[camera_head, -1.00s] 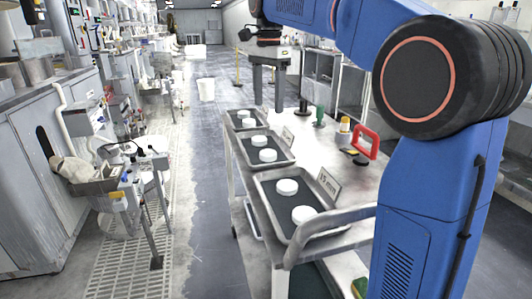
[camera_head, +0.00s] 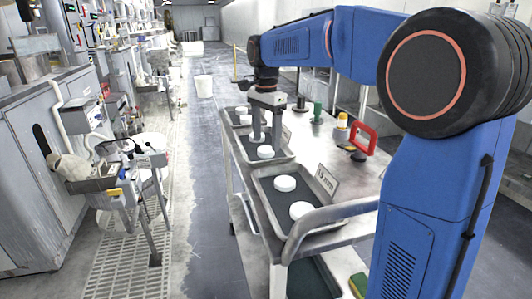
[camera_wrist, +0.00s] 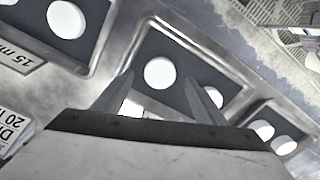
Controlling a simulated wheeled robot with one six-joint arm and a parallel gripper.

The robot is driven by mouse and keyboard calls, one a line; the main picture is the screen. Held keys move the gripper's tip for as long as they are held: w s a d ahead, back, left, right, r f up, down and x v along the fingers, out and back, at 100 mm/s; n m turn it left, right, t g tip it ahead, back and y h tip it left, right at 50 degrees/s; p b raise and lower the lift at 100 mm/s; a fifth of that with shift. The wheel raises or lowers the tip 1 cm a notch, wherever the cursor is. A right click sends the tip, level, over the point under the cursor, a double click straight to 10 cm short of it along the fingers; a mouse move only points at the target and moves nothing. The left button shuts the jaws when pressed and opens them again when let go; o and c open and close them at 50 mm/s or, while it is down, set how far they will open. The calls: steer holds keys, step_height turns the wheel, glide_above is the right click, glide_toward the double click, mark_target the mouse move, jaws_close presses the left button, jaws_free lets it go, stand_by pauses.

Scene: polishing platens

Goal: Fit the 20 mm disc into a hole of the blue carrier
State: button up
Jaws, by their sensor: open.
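My gripper (camera_head: 266,139) is open above the middle tray (camera_head: 287,158) on the cart, pointing down. Two white discs lie in that tray: the nearer disc (camera_head: 265,152) shows just in front of the fingers, and the other is mostly hidden by them. In the wrist view, one white disc (camera_wrist: 159,73) shows between the open finger tips (camera_wrist: 160,77), and another disc (camera_wrist: 212,97) lies by the right finger. I cannot tell how high the tips are above the discs. A sign (camera_wrist: 12,130) reading "20" is partly cut off at the left edge. No blue carrier is in view.
The near tray (camera_head: 268,212) holds two white discs, with a "15 mm" sign (camera_wrist: 18,57) beside it. A far tray (camera_wrist: 262,112) also holds white discs.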

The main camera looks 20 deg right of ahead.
mark_target(266, 152)
steer(key=shift+f, duration=1.5)
steer(key=c, duration=1.2)
steer(key=shift+r, duration=0.1)
